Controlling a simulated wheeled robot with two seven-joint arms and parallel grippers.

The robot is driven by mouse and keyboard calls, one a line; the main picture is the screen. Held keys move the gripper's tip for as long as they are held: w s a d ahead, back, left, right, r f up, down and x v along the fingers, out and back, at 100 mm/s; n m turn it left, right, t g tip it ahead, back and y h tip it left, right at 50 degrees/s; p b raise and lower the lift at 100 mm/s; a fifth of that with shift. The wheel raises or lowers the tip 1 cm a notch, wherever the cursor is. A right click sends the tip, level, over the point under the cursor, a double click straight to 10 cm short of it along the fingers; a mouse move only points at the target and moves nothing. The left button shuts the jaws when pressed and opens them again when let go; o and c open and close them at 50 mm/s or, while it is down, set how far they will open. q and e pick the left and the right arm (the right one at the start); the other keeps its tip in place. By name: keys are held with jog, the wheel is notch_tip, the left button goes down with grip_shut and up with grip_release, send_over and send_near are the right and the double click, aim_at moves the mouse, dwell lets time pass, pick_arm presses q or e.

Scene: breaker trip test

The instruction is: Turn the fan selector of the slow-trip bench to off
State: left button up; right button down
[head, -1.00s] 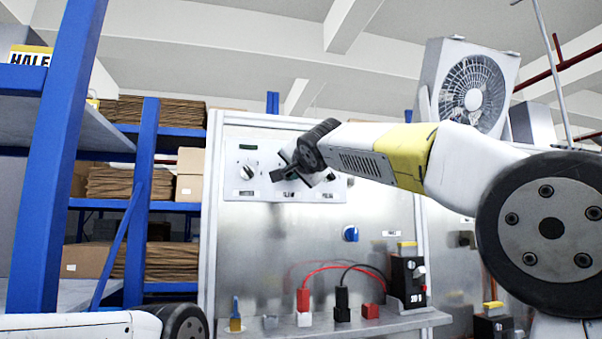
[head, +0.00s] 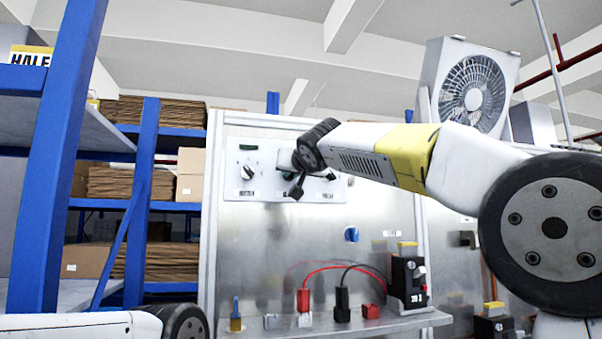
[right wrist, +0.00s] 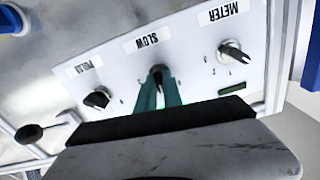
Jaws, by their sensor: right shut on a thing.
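A white control plate (head: 232,187) on the bench panel carries three black selector knobs in a row. In the right wrist view the plate is upside down, and the middle knob (right wrist: 158,71) sits under the label SLOW (right wrist: 147,42). My right gripper (right wrist: 160,82) is shut on this middle knob with its green fingers. Which mark the knob points to is hidden by the fingers. In the head view my right gripper (head: 290,168) is against the plate and covers most of the middle knob. My left gripper is out of view.
The METER knob (right wrist: 233,53) and another knob (right wrist: 97,98) flank the held one. A blue knob (head: 351,234) is lower on the panel. A shelf (head: 400,321) holds red and black plugs and a breaker (head: 408,280). A fan (head: 472,92) stands above. Blue racking (head: 60,160) is left.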

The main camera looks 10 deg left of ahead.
jog(key=shift+f+n, duration=0.1)
jog(key=shift+n, duration=5)
jog(key=shift+a, duration=0.1)
jog(key=c, duration=1.5)
grip_release()
jog(key=v, duration=0.7)
jog(key=shift+s, duration=0.4)
